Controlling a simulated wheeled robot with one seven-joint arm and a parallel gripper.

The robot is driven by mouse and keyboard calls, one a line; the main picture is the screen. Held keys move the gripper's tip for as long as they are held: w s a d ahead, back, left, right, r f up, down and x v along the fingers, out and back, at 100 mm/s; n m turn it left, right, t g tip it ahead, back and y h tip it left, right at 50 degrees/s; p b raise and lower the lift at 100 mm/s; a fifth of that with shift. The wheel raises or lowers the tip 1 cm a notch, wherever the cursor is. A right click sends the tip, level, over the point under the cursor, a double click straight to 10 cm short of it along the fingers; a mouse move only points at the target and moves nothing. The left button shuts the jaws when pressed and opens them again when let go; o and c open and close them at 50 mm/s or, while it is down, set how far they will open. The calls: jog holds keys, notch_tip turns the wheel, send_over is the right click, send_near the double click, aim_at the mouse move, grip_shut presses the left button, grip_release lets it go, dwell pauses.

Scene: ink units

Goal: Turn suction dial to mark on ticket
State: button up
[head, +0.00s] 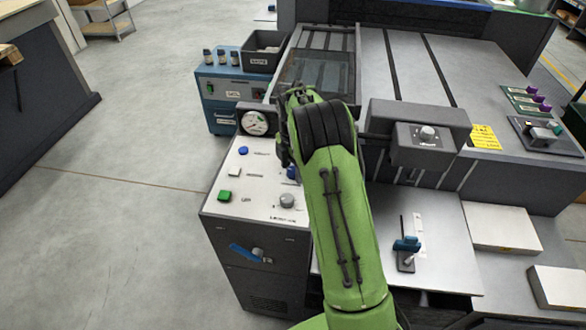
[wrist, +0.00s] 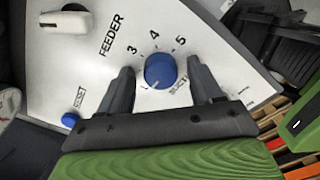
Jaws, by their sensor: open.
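In the wrist view a round blue dial (wrist: 160,70) sits on a white panel among the printed marks 3, 4 and 5. The lettering below it is partly covered and looks like "SUCTION". My gripper (wrist: 161,75) is open, with one finger on each side of the dial and gaps visible between them. Whether the fingers are down around the dial or above it is hard to tell. A pale line shows on the dial's lower left. In the head view the blue dial (head: 292,172) is partly hidden by my arm. A yellow ticket-like paper (head: 485,137) lies right; its print is unreadable.
The white control panel (head: 250,190) also carries a green button (head: 224,196), a blue button (head: 243,151) and a grey knob (head: 287,201). A round gauge (head: 255,123) stands at its back. A grey box with a knob (head: 420,140) is right of my arm.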

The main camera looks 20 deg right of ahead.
jog(key=c, duration=1.1)
jog(key=shift+o, duration=0.2)
